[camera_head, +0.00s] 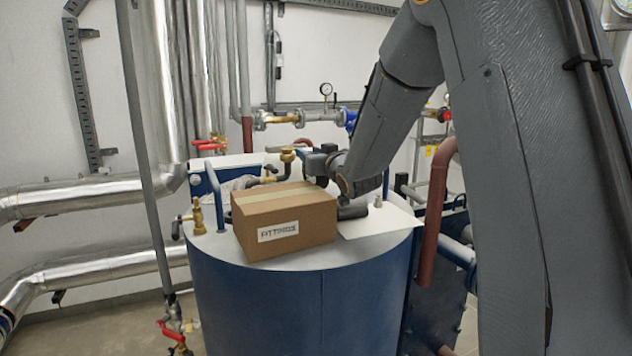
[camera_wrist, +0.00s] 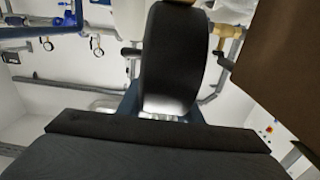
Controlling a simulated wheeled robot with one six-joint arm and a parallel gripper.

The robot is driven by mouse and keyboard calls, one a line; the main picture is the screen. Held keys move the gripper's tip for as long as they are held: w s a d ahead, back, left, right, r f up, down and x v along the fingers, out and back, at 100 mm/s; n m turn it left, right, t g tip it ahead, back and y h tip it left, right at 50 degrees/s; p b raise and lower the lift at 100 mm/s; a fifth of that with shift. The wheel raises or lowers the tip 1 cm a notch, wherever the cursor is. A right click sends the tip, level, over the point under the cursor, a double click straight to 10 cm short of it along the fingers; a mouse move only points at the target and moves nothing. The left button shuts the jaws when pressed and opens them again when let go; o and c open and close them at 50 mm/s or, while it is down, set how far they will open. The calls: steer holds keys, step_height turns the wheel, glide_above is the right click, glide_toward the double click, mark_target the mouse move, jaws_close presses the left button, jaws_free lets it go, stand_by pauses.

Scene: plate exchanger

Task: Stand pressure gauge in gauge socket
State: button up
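In the wrist view a dark, rounded body, which looks like the pressure gauge (camera_wrist: 172,60), stands edge-on at my gripper (camera_wrist: 165,115). Brass shows at its top edge; its dial face is not visible. The near finger covers its lower part, and the far finger is hidden. In the head view my gripper (camera_head: 322,166) is low over the tank, partly hidden by the cardboard box, and the held gauge cannot be made out. A small metal fitting, likely the gauge socket (camera_head: 378,201), stands on a white plate (camera_head: 385,223) to the right of the box.
The cardboard fittings box (camera_head: 300,222) stands on the blue tank's (camera_head: 300,305) grey top; its brown side is close at right in the wrist view (camera_wrist: 285,60). A brass valve (camera_head: 197,215) stands at left. Another gauge (camera_head: 326,90) sits on the wall piping.

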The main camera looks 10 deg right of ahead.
jaws_close()
steer(key=shift+r, duration=0.2)
